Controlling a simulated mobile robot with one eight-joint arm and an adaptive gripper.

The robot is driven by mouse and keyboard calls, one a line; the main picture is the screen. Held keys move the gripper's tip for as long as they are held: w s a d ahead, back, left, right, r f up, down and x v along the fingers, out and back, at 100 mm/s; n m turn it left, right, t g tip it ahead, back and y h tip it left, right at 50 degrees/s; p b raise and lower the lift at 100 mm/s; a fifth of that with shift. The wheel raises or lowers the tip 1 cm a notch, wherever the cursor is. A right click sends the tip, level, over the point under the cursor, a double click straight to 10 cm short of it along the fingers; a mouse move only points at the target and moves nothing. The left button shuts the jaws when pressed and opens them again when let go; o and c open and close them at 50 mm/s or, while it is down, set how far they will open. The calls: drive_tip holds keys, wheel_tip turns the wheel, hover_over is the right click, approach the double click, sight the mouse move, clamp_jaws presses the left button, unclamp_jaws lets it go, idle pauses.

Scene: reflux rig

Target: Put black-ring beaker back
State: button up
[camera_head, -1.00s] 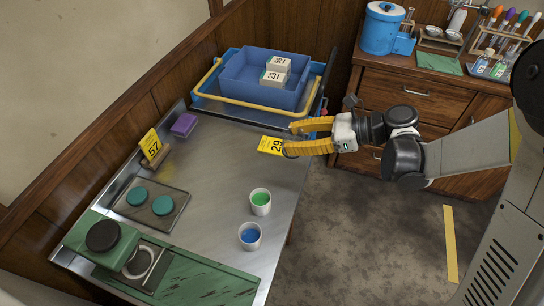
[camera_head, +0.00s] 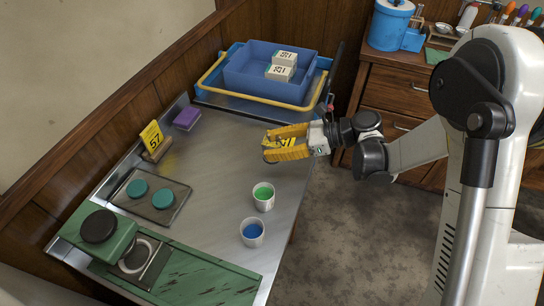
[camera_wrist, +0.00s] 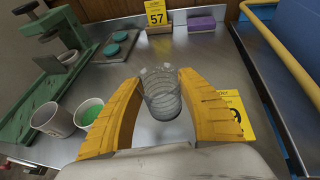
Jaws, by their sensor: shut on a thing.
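A clear glass beaker (camera_wrist: 162,98) with fine line markings stands between my gripper's yellow fingers (camera_wrist: 160,82) in the wrist view. My gripper is shut on it. A black ring on it cannot be made out.
A white cup with green contents (camera_head: 263,198) and one with blue (camera_head: 252,234) stand near the table's right edge. A yellow "57" card (camera_head: 151,136), purple block (camera_head: 187,118), teal discs (camera_head: 162,198), green press (camera_head: 115,240) and blue bin (camera_head: 240,78) surround clear metal.

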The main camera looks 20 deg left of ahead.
drive_tip(key=shift+f+b, duration=1)
drive_tip(key=shift+f, duration=0.9)
drive_tip(key=shift+f, duration=0.15)
drive_tip(key=o, duration=1.2)
